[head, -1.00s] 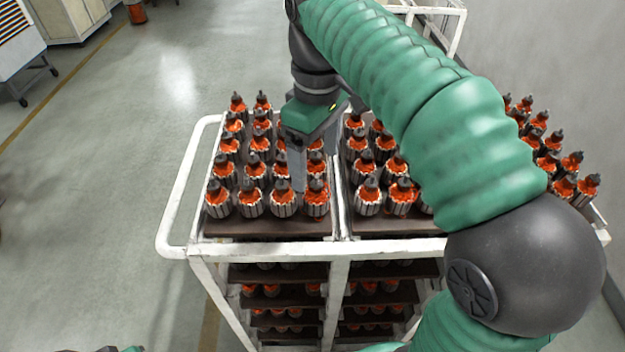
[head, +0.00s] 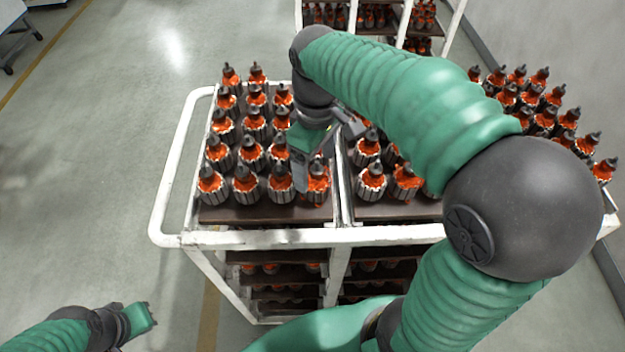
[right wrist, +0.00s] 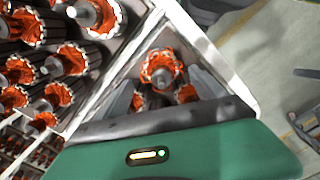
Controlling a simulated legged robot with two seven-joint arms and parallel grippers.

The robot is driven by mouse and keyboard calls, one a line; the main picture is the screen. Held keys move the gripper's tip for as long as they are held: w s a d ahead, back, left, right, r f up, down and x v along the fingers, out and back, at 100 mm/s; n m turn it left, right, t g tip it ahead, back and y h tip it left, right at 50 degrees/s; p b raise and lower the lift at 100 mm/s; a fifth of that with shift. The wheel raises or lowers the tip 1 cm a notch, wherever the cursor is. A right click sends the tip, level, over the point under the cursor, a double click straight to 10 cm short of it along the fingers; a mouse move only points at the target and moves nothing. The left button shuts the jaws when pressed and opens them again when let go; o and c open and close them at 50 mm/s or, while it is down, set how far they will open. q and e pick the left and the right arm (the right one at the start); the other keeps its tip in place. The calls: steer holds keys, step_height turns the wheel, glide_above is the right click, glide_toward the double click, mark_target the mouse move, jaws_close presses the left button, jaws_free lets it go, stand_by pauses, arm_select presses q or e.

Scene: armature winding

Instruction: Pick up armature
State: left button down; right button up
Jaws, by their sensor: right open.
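Armatures with orange windings, ribbed silver cores and dark tops stand upright in rows on the left tray (head: 225,214) of a white cart. My right gripper (head: 311,183) points down over the tray's front right corner, at the front-row armature (head: 318,188). In the right wrist view that armature (right wrist: 160,68) shows between the two spread fingers of the gripper (right wrist: 162,92), with nothing gripped. Whether the fingers touch it is not clear. My left gripper (head: 142,318) is low at the bottom left, away from the cart; its jaws cannot be made out.
The white cart rail (head: 270,238) runs along the front and left of the tray. A divider parts it from the right tray (head: 385,212), which holds more armatures, partly hidden by my right arm. Lower shelves hold several more. Another loaded rack stands behind.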

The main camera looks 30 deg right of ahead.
mark_target(324, 175)
steer(key=f, duration=0.1)
steer(key=s+d+f, duration=0.1)
steer(key=shift+s+f, duration=0.15)
steer(key=shift+f, duration=0.25)
steer(key=shift+s+f, duration=0.2)
steer(key=shift+f, duration=0.1)
steer(key=shift+w+a, duration=0.35)
steer(key=shift+a, duration=0.15)
steer(key=shift+w+a+f, duration=0.1)
steer(key=shift+w+a, duration=0.25)
steer(key=shift+w, duration=0.1)
steer(key=c, duration=0.4)
steer(key=shift+c, duration=1.3)
steer(key=shift+s+d, duration=0.35)
steer(key=shift+d, duration=0.05)
steer(key=c, duration=0.7)
steer(key=shift+c, duration=1.3)
steer(key=shift+a, duration=0.15)
jaws_close()
